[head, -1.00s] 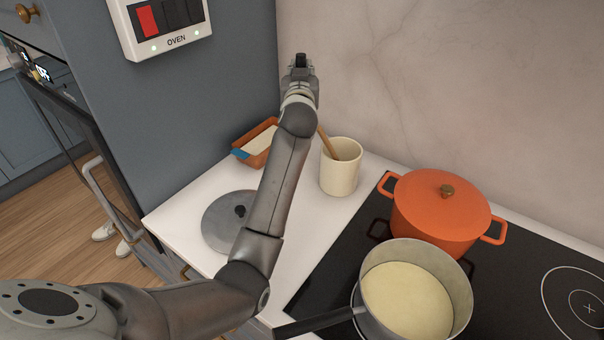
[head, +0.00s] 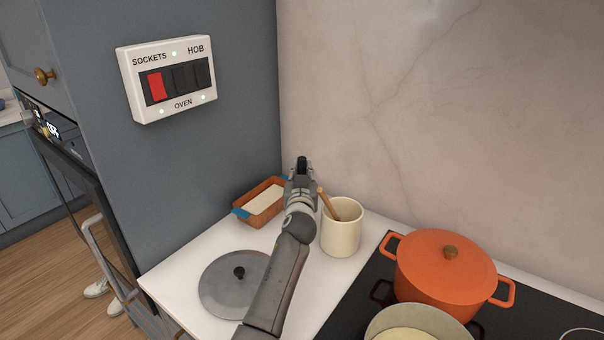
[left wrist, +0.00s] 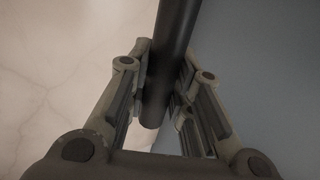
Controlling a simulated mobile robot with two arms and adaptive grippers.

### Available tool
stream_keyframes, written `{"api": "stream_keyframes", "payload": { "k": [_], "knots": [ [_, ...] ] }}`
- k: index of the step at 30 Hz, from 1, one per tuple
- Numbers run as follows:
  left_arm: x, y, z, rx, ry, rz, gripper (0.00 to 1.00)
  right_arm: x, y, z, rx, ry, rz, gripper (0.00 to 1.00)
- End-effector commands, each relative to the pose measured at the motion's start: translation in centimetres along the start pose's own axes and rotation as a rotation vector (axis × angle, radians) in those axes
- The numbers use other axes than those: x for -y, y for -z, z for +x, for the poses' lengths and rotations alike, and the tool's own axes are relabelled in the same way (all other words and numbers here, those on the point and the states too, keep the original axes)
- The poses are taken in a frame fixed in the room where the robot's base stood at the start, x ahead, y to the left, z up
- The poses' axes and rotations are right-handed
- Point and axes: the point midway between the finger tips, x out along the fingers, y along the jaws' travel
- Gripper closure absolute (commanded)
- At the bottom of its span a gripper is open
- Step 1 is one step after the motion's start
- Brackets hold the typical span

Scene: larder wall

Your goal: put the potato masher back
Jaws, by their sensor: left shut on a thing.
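My left gripper (head: 301,172) is seen from behind in the head view, in front of the back corner, up and left of the cream crock (head: 341,232). In the left wrist view its fingers (left wrist: 160,88) are closed on both sides of a dark, smooth round handle (left wrist: 172,45), which I take for the potato masher's. The handle's near end shows between the fingers; the masher's head is out of view. The crock stands upright on the white counter with a wooden utensil (head: 328,204) leaning in it. My right gripper is not in view.
An orange baking dish (head: 259,206) sits in the back corner, left of my gripper. A grey lid (head: 237,286) lies on the counter (head: 187,254). An orange pot (head: 446,268) and a pan (head: 420,314) are at the hob (head: 350,313). A switch panel (head: 167,79) hangs on the blue-grey wall.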

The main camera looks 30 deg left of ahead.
Motion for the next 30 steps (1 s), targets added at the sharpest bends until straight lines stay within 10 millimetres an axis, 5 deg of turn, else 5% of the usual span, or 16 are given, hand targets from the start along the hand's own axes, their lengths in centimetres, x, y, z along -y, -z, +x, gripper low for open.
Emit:
{"api": "stream_keyframes", "payload": {
  "k": [6,7,12,23,30],
  "knots": [
    [0.0,-0.2,0.0,-0.002,0.0,-0.001,1.0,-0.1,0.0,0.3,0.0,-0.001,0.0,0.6],
    [0.0,-0.1,0.0,-0.001,0.0,-0.001,0.77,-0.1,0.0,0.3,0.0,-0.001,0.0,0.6],
    [0.0,-0.1,0.0,0.0,0.0,0.0,0.58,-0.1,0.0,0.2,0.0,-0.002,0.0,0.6],
    [0.0,0.2,0.0,0.0,0.0,0.0,0.58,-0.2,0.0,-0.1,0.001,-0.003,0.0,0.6],
    [-0.1,-0.1,-2.7,0.0,-0.001,0.0,0.58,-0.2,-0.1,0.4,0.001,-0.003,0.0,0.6]
  ]
}}
